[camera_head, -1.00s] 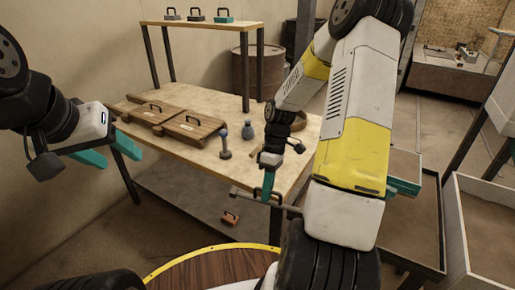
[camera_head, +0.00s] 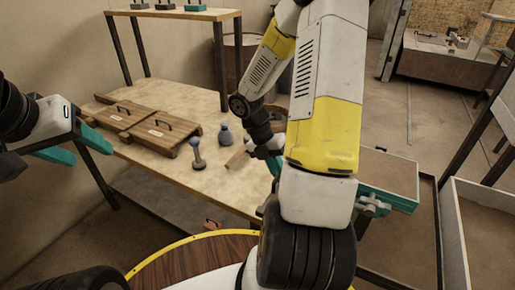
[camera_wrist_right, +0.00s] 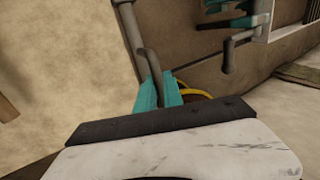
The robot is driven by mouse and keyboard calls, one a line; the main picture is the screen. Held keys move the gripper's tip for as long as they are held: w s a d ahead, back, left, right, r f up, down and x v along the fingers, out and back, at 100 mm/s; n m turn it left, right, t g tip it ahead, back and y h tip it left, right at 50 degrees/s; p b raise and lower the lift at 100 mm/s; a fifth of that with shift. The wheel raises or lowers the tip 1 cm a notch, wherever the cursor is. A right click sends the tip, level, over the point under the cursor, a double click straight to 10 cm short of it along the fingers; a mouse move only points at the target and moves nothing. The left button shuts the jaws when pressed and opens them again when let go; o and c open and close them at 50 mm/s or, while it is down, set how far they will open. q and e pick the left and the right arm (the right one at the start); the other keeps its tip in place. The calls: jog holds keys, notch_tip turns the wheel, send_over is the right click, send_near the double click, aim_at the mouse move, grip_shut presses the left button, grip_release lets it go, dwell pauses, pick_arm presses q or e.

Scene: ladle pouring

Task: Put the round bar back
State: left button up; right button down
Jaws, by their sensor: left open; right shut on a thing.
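My left gripper (camera_head: 75,147) is open and empty at the left, its teal fingers spread in front of the workbench's left edge. My right gripper (camera_head: 276,164) is largely hidden behind my own right arm, by the workbench's right edge. In the right wrist view its teal fingers (camera_wrist_right: 158,92) are close together on a grey round bar (camera_wrist_right: 128,25), which runs up out of the picture. A second grey, bent piece passes by the fingers there; I cannot tell whether it belongs to the bar. In the head view the bar is hidden by my arm.
The workbench (camera_head: 160,180) holds two wooden boxes with handles (camera_head: 165,133), a knobbed tool (camera_head: 197,155) and a small flask (camera_head: 225,136). A raised shelf (camera_head: 180,14) stands at the back. Right are a teal-framed sand box (camera_head: 390,172) and a white-walled bin (camera_head: 450,225).

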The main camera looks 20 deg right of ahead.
jog(key=w+d, duration=0.1)
jog(key=w, duration=0.2)
jog(key=w+d, duration=0.1)
jog(key=w, duration=0.3)
jog(key=w+d+f, duration=0.1)
jog(key=w, duration=0.3)
jog(key=shift+w, duration=0.1)
jog(key=shift+f, duration=1.75)
jog(key=shift+f, duration=0.15)
jog(key=c, duration=1.5)
grip_release()
